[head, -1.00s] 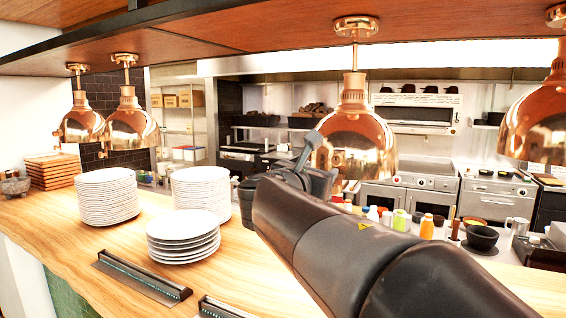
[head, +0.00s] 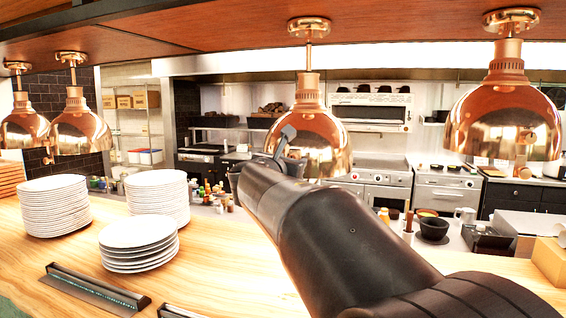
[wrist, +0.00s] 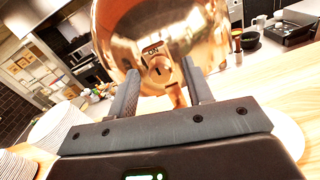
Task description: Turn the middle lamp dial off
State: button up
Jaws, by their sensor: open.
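A copper dome lamp (head: 325,140) hangs in the centre of the head view, and a copper dome fills the top of the wrist view (wrist: 195,35). On this dome is a small round copper dial (wrist: 160,69) with a dark mark, and an "ON" label sits just above it. My gripper (wrist: 159,75) is open, with one finger on each side of the dial. I cannot tell whether the fingers touch it. In the head view my gripper (head: 282,142) overlaps the lamp's left part, and the dial is hidden there.
Another copper lamp (head: 505,125) hangs at right, and two more (head: 80,130) at left. Stacked white plates (head: 140,240) stand on the wooden counter (head: 230,275) below. A dark strip (head: 95,288) lies at the counter's front. The counter's centre is mostly clear.

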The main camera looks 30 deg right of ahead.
jog(key=shift+c, duration=0.5)
jog(key=c, duration=0.9)
jog(key=shift+m, duration=0.3)
jog(key=m, duration=1.6)
jog(key=shift+m+y, duration=0.4)
